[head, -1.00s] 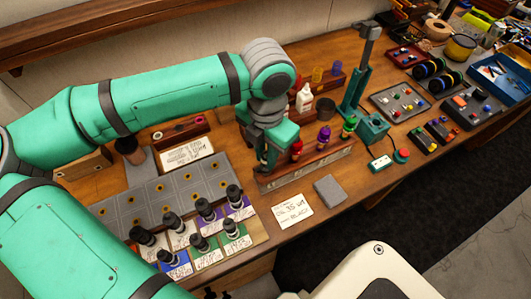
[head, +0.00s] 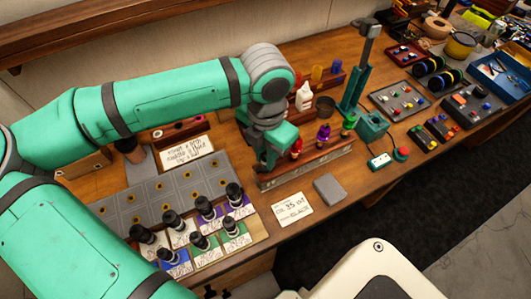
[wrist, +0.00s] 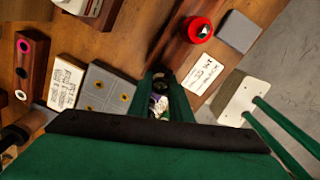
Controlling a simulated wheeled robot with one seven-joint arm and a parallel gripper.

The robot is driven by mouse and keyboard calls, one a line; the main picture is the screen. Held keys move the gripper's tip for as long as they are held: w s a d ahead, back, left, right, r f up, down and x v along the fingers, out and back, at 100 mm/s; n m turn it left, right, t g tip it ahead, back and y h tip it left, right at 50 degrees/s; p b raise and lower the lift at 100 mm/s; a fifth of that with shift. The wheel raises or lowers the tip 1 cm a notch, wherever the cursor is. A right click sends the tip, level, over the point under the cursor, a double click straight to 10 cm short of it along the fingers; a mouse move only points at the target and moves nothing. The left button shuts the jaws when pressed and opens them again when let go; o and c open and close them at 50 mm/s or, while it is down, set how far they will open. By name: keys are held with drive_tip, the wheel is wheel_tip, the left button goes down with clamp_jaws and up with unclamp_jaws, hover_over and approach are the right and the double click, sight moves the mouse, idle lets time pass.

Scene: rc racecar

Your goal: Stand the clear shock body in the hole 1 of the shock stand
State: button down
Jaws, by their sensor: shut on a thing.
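The shock stand (head: 308,171) is a long wooden block with a pale front strip, holding a red, a purple and a green shock body. My gripper (head: 263,168) is at the left end of the stand, left of the red shock body (head: 296,148). In the wrist view my gripper (wrist: 161,97) is shut on a small piece with a dark ring, which I take as the clear shock body (wrist: 161,76). The fingers hide most of it. The stand's left end is hidden by my gripper, so I cannot tell whether the piece sits in hole 1 or above it.
A grey holed tray (head: 150,196) and several upright black shocks (head: 205,208) on cards stand to the left. A written card (head: 292,208) and a grey pad (head: 330,190) lie in front. A white bottle (head: 304,97) and a green press (head: 355,90) stand behind and right.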

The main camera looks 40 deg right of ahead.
drive_tip(key=shift+f, duration=0.45)
drive_tip(key=c, duration=1.5)
unclamp_jaws()
drive_tip(key=shift+c, duration=0.2)
wheel_tip(320, 180, up, 11)
drive_tip(key=shift+f, duration=0.1)
